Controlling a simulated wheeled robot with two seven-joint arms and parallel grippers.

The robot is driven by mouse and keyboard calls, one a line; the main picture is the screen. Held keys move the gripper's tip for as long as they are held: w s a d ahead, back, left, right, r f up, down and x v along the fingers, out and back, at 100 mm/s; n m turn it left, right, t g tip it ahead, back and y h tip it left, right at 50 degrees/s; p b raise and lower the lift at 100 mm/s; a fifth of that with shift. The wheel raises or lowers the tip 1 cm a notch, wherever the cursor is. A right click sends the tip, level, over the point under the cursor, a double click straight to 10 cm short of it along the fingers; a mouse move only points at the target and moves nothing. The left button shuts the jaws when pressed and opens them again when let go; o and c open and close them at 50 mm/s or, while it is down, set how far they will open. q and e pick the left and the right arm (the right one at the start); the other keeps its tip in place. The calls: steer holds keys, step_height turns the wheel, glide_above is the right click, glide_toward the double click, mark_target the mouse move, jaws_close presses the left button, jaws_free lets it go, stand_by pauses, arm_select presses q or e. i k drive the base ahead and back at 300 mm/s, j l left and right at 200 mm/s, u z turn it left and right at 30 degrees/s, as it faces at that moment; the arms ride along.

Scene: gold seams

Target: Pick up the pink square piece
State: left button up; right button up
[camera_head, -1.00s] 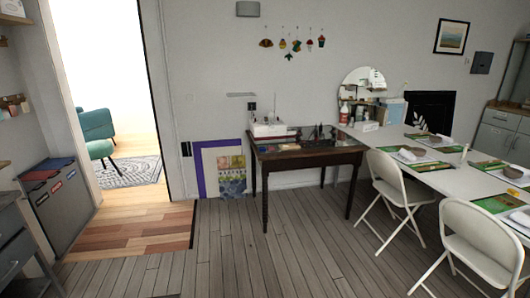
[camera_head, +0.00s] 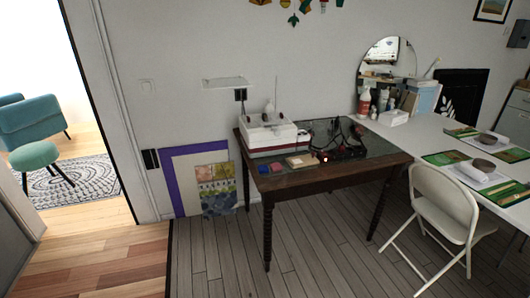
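A small pink piece (camera_head: 277,167) lies on the near left part of the dark wooden table (camera_head: 335,173). A small blue piece (camera_head: 264,170) lies just left of it. A pale flat item (camera_head: 300,161) lies to its right. The pink piece is small in the picture, so its exact shape is hard to tell. Neither of my grippers shows in this view.
A white box-like machine (camera_head: 270,133) stands at the table's back left, with dark tools (camera_head: 345,140) to its right. A white folding chair (camera_head: 443,205) and a long white table (camera_head: 440,138) stand at the right. The floor (camera_head: 220,262) before the wooden table is clear.

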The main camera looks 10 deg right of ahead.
mark_target(275, 167)
steer(key=i+z, duration=0.2)
steer(key=i, duration=0.3)
steer(key=i+j+z, duration=0.25)
steer(key=i, duration=0.25)
steer(key=i+j+z, duration=0.2)
steer(key=i, duration=0.25)
